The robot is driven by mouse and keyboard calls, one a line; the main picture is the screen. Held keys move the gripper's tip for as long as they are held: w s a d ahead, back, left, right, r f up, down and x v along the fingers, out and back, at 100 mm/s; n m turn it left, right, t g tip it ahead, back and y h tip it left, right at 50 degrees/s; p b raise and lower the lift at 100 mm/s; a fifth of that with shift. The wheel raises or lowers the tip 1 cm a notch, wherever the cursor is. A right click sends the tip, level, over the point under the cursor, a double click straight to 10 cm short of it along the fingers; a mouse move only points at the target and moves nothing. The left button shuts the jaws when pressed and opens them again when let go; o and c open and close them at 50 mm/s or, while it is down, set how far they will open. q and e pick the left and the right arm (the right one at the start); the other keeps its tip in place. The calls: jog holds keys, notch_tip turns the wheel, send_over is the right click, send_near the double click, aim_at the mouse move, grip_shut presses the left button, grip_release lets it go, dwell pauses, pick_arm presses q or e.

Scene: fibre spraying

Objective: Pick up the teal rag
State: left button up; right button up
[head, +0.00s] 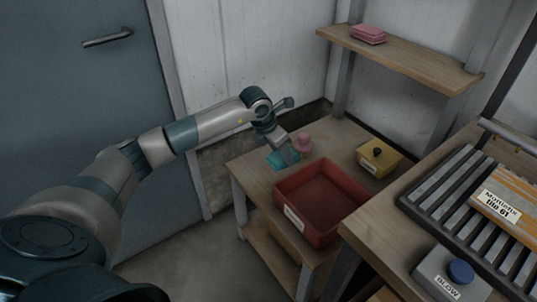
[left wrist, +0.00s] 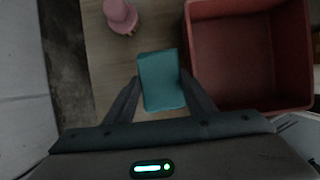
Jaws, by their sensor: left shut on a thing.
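The teal rag (head: 278,160) is at the far left part of the small wooden table, beside the red bin. In the left wrist view the rag (left wrist: 161,82) is a flat teal block between the two fingers. My left gripper (head: 288,158) reaches down over the table and is shut on the rag. It also shows in the left wrist view (left wrist: 160,100), with a finger on each side of the rag. I cannot tell whether the rag touches the table. My right gripper is not in view.
A red bin (head: 285,209) stands right next to the rag, apparently empty. A pink object (head: 303,141) stands just behind the rag. A slatted rack (head: 431,190) and a blue-button box (head: 440,281) are at right.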

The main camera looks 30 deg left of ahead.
aim_at(294, 154)
pick_arm(q)
jog(key=d, duration=0.1)
jog(key=d+r, duration=0.2)
jog(key=d, duration=0.1)
jog(key=shift+s+d+r, duration=0.1)
jog(key=shift+r, duration=0.15)
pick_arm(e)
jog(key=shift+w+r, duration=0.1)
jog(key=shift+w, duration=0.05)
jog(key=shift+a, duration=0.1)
